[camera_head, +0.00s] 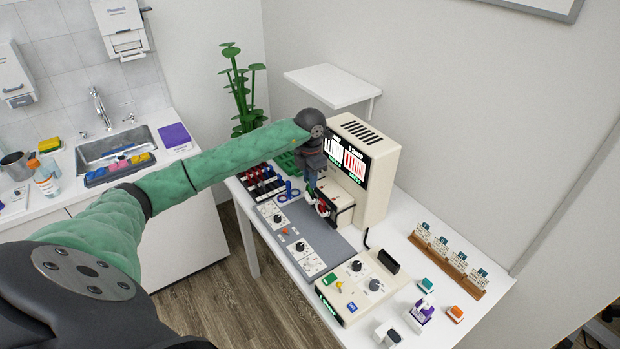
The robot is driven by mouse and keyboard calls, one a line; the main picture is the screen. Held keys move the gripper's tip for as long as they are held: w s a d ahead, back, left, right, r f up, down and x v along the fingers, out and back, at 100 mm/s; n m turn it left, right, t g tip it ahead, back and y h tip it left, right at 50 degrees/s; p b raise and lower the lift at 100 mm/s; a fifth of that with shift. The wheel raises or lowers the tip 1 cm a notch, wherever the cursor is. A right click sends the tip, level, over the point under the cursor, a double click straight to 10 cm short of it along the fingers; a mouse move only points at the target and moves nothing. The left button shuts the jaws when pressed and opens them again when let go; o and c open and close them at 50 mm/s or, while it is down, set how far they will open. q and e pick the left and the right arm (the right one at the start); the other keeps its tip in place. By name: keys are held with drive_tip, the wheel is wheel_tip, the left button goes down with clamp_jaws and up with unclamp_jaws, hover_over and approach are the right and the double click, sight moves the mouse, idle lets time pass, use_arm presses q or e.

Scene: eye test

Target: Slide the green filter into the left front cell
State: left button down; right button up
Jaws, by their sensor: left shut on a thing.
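My left gripper (313,184) reaches in from the left and points down in front of the cream eye-test machine (372,163). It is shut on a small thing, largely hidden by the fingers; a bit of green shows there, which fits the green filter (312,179). Just below the fingertips is a small dark holder with red parts (323,208) at the machine's front. Its separate cells, the left front one included, are too small to make out. I cannot tell whether the filter touches the holder. My right gripper is not in view.
A dark rack with red and blue pieces (262,184) and a blue ringed item (288,191) lie left of the holder. A grey mat (323,243) with white dial panels lies in front. A cream control box (362,285) and a wooden card rack (447,261) stand to the right.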

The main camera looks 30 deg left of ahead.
use_arm(q)
drive_tip(key=shift+f+b, duration=1.45)
drive_tip(key=shift+f, duration=0.1)
drive_tip(key=c, duration=1.2)
unclamp_jaws()
drive_tip(key=shift+r, duration=0.15)
drive_tip(key=shift+r+b, duration=0.25)
drive_tip(key=shift+b, duration=0.05)
wheel_tip(320, 180, up, 6)
drive_tip(key=shift+f+b, duration=0.15)
drive_tip(key=shift+b, duration=1)
drive_tip(key=shift+r, duration=0.65)
